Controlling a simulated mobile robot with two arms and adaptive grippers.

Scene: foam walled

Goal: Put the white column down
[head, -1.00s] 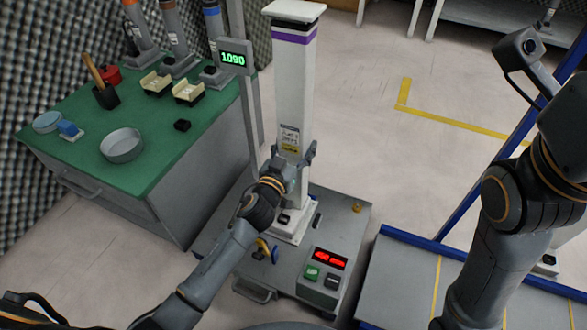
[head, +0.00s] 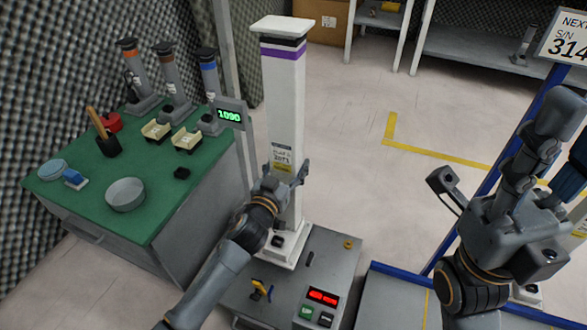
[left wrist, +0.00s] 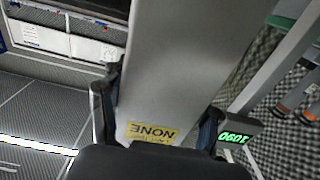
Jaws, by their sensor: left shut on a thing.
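The white column (head: 285,105) stands upright in the head view, with a flat white top, a purple band and a label on its shaft. Its square foot (head: 291,261) is over the rear of a grey machine top (head: 325,262); I cannot tell whether they touch. My left gripper (head: 287,174) is shut on the shaft below the middle. In the left wrist view the column (left wrist: 180,60) fills the middle, with a yellow label and a finger on each side. My right gripper (head: 548,125) is at the right, away from the column; its finger state is unclear.
A green-topped bench (head: 155,210) at left holds several smaller columns, a round dish (head: 125,195) and cream blocks. A display (head: 230,115) on a post reads 1090. The machine has a red display (head: 323,298) and buttons. A blue-framed platform (head: 395,290) lies right. Floor behind is clear.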

